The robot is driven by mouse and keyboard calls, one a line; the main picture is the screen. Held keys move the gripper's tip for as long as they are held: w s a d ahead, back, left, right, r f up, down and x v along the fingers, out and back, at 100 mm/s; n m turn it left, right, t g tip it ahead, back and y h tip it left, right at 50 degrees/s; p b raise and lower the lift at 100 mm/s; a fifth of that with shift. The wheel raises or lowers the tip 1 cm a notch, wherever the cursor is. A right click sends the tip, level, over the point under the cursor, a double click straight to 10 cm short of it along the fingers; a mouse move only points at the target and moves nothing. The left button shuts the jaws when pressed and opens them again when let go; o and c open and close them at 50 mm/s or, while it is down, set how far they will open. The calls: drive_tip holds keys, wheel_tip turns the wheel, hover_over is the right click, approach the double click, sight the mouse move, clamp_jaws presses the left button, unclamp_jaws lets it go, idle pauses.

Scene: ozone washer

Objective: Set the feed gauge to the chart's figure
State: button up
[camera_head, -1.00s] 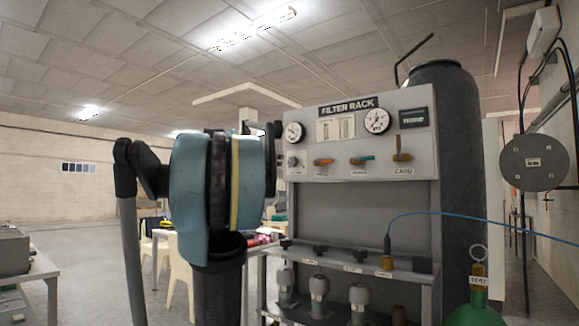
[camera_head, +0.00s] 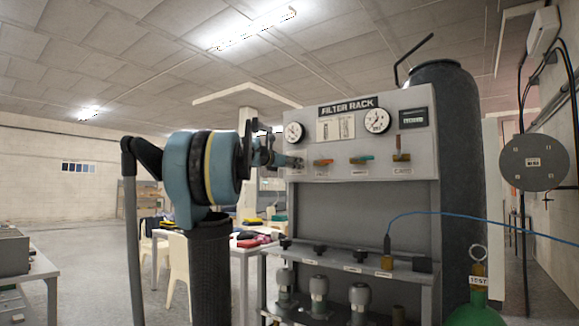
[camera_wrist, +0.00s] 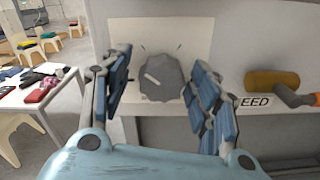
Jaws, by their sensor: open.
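The grey round knob (camera_wrist: 158,80), with a pale pointer line slanting across its face, sits on a white plate (camera_wrist: 190,30) with tick marks. My gripper (camera_wrist: 160,70) is open, with one finger on each side of the knob; I cannot tell if they touch it. In the head view my gripper (camera_head: 290,162) is at the panel's lower left and hides the knob. The left gauge (camera_head: 293,132) and right gauge (camera_head: 377,120) have dials too small to read. The chart (camera_head: 335,128) hangs between them, its figures unreadable. A label (camera_wrist: 256,102) reads "EED", partly cut off.
The filter rack panel (camera_head: 345,104) carries several coloured levers, one with an orange handle (camera_wrist: 272,83) right of my gripper. A dark display (camera_head: 413,117) is at the upper right. A blue cable (camera_head: 450,213) crosses the lower rack. A cluttered table (camera_wrist: 35,88) stands to the left.

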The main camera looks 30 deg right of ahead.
drive_tip(key=c, duration=1.1)
drive_tip(key=shift+m, duration=1)
drive_tip(key=shift+w, duration=0.1)
drive_tip(key=o, duration=1.1)
